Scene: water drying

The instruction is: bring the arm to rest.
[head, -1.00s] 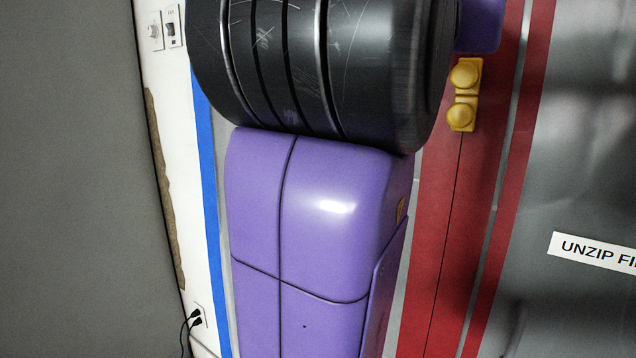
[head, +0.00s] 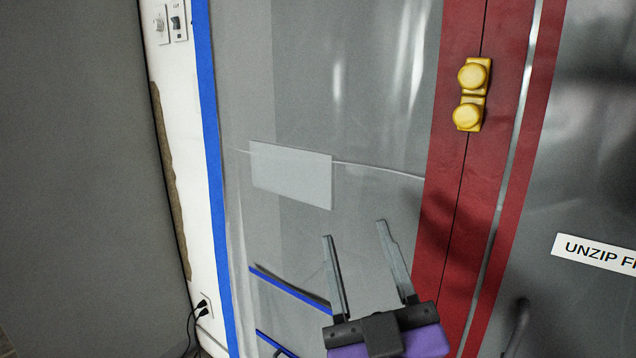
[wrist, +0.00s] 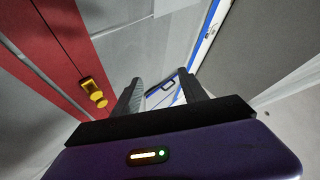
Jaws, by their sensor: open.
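My gripper (head: 357,228) is in the lower middle of the head view, its two grey fingers pointing up and spread apart. Nothing is between them. In the wrist view my gripper (wrist: 165,88) also shows its two dark fingers apart and empty. The gripper is in front of a clear plastic sheet (head: 370,120), left of a red strip with a yellow two-knob zipper pull (head: 470,95). The zipper pull also shows at the left of the wrist view (wrist: 92,92), apart from the fingers. My arm behind the gripper is mostly out of the head view.
Blue tape (head: 209,150) edges the plastic at the left, beside a white wall with switches (head: 170,22) and a plugged-in outlet (head: 204,306). A grey panel (head: 75,180) fills the far left. A sign reading "UNZIP FI" (head: 597,253) is at the right.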

